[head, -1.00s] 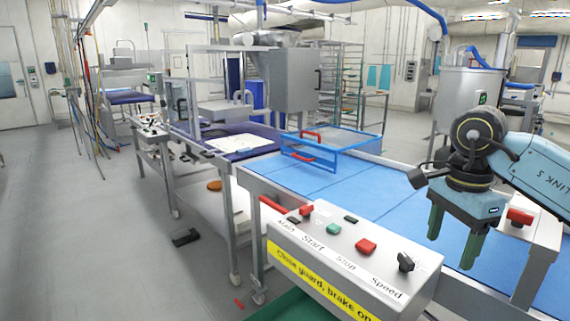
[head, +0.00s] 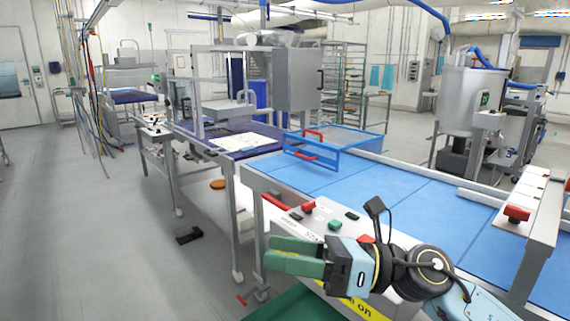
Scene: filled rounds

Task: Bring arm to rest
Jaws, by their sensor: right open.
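My right gripper (head: 285,256) is in the head view at the lower middle, in front of the control box (head: 301,222). Its green fingers point left, and I see nothing between them. My right arm (head: 470,304) comes in from the lower right corner. The gripper and wrist hide most of the box's front, its yellow label and its right-hand controls. A green button (head: 335,225) and a red switch (head: 308,207) still show on top of the box. My left gripper is not in view.
A blue conveyor belt (head: 410,205) runs behind the box, with a blue-framed guard (head: 335,150) across it. A side panel with a red button (head: 517,214) stands at the right. A green surface (head: 290,307) lies at the bottom.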

